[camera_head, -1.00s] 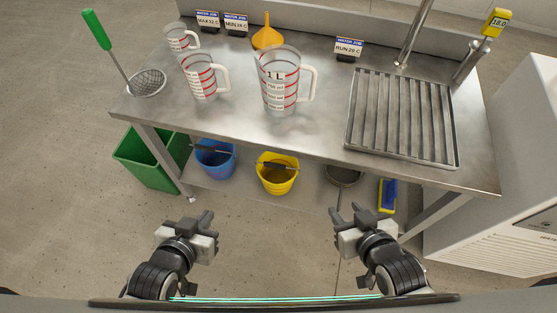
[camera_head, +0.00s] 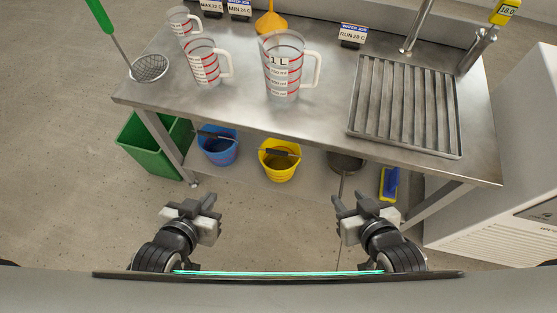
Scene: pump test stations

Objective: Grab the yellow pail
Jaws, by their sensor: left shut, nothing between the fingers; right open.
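The yellow pail (camera_head: 279,171) stands on the lower shelf under the steel table, near the middle of the view. A handle with a dark grip lies across its top, and the table edge is just above it in the picture. My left gripper (camera_head: 213,202) is shut and empty, in front of the table and lower left of the pail. My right gripper (camera_head: 337,202) is open and empty, lower right of the pail. Neither gripper touches the pail.
A blue bucket (camera_head: 218,150) stands left of the pail, and a dark round vessel (camera_head: 345,162) right of it. A green bin (camera_head: 150,150) is at the left. Measuring jugs (camera_head: 283,72) and a ridged drain tray (camera_head: 404,105) are on the steel table (camera_head: 310,120). Open floor lies in front.

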